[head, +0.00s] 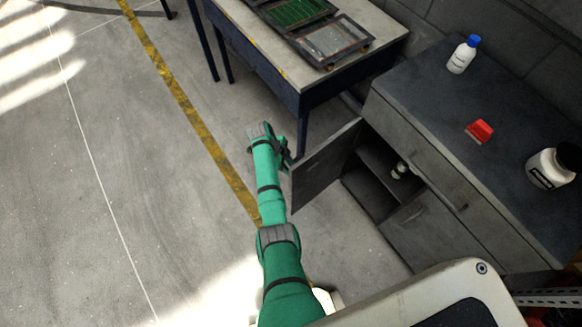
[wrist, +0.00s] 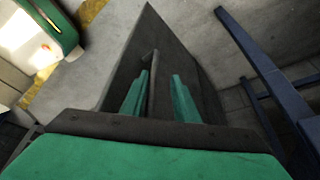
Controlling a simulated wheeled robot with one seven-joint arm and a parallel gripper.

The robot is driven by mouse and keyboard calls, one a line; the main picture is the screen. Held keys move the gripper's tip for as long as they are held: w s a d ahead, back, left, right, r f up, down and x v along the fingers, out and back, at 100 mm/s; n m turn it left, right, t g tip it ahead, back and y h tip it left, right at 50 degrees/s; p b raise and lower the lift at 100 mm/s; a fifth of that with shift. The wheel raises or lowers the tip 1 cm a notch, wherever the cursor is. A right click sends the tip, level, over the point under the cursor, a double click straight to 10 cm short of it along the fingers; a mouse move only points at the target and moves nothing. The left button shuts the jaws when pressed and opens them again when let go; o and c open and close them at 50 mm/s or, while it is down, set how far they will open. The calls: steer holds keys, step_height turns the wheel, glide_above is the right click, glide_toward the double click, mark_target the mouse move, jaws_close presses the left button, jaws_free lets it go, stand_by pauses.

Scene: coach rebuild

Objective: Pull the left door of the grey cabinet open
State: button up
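The grey cabinet (head: 440,235) stands at the right in the head view. Its left door (head: 325,170) is swung well out from the front, and the dark shelved interior shows behind it. My gripper (head: 286,155) is at the outer face of this door, partly hidden at this angle. In the wrist view my green fingers (wrist: 160,97) are apart, one on each side of the door's dark bar handle (wrist: 152,80). The handle lies close to the left finger, with a gap to the right finger. Whether it touches the left finger is unclear.
A workbench (head: 290,75) with framed panels stands beyond the door, its legs close to it. A white bottle (head: 461,57), a red object (head: 480,130) and a white jar (head: 550,168) stand on the cabinet top. A small bottle (head: 399,169) is inside. Floor at the left is clear.

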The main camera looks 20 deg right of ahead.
steer(key=v, duration=1)
steer(key=shift+r, duration=0.4)
